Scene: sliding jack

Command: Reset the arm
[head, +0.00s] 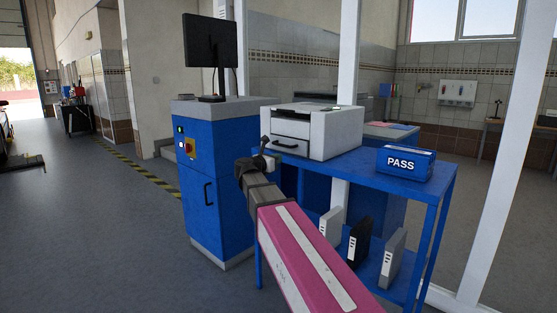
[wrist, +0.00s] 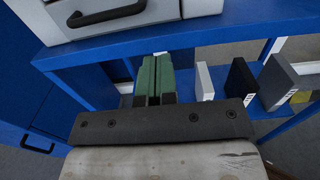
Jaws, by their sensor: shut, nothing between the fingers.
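My gripper (wrist: 154,78) shows in the wrist view as two green fingers side by side, shut with nothing between them. It points toward the blue table's (wrist: 215,32) front, below the white box-shaped machine (wrist: 60,22) with a dark handle. In the head view my arm, with a pink link, reaches forward from the lower right. Its dark wrist end is in front of the blue cabinet and the white machine (head: 318,133). The fingers are hard to make out there.
The blue cabinet (head: 222,200) carries a monitor (head: 210,41). A blue PASS box (head: 405,163) sits on the table top (head: 365,165). Upright binder-like items, light (head: 331,226), black (head: 357,243) and grey (head: 392,258), stand on the shelf below. Open floor (head: 100,230) lies left.

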